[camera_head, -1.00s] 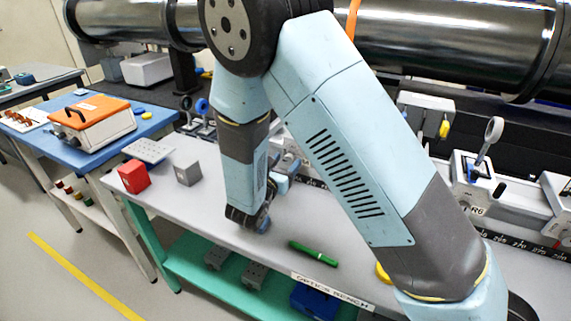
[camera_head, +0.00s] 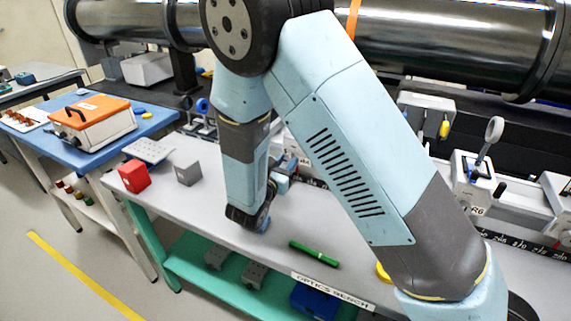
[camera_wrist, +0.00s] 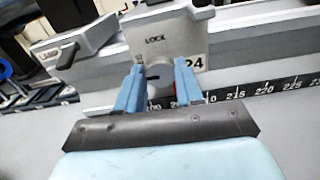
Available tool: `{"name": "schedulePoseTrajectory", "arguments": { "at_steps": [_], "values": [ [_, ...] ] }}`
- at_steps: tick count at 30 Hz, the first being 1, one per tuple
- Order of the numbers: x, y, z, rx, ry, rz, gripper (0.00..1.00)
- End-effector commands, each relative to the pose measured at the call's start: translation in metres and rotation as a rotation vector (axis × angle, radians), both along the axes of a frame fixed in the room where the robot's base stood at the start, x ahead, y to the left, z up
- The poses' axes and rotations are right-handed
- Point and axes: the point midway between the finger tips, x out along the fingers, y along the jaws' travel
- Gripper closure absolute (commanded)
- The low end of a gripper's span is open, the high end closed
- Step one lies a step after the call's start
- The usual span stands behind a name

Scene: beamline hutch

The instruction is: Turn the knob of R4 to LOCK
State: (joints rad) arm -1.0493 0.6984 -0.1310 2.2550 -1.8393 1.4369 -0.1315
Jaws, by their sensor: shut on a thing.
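In the wrist view, the R4 unit (camera_wrist: 175,30) is a light grey carriage on a rail, with LOCK printed on its front face. Its number label is partly covered by my right finger. My gripper (camera_wrist: 160,68) has its two blue fingers on either side of the knob (camera_wrist: 158,73), below the word LOCK, and is shut on it. A small red patch shows beside the right finger. The knob's pointing direction is hard to make out. In the head view my arm hides the knob and most of R4.
A scale strip (camera_wrist: 265,88) runs along the rail, and a neighbouring carriage (camera_wrist: 75,45) stands to the left. On the bench are a red block (camera_head: 134,176), a grey block (camera_head: 188,173) and a green pen-like object (camera_head: 314,253). R6 (camera_head: 468,180) stands to the right.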

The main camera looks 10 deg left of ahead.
Motion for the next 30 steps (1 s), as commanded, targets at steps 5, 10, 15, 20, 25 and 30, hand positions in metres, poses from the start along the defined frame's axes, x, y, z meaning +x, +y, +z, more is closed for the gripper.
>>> {"name": "schedulePoseTrajectory", "arguments": {
  "at_steps": [5, 10, 15, 20, 25, 30],
  "values": [
    [0.0004, -0.0015, 0.0000, 0.077, -0.027, -0.002, 0.94],
    [0.0002, -0.0021, 0.0000, 0.200, -0.071, -0.002, 0.94],
    [0.0002, -0.0028, -0.0003, 0.351, -0.123, -0.002, 0.94],
    [-0.0003, -0.0030, -0.0007, 0.495, -0.172, -0.002, 0.94],
    [-0.0004, -0.0038, -0.0010, 0.647, -0.227, -0.004, 0.94],
    [-0.0008, -0.0040, -0.0018, 0.800, -0.278, -0.004, 0.94]
  ]
}}
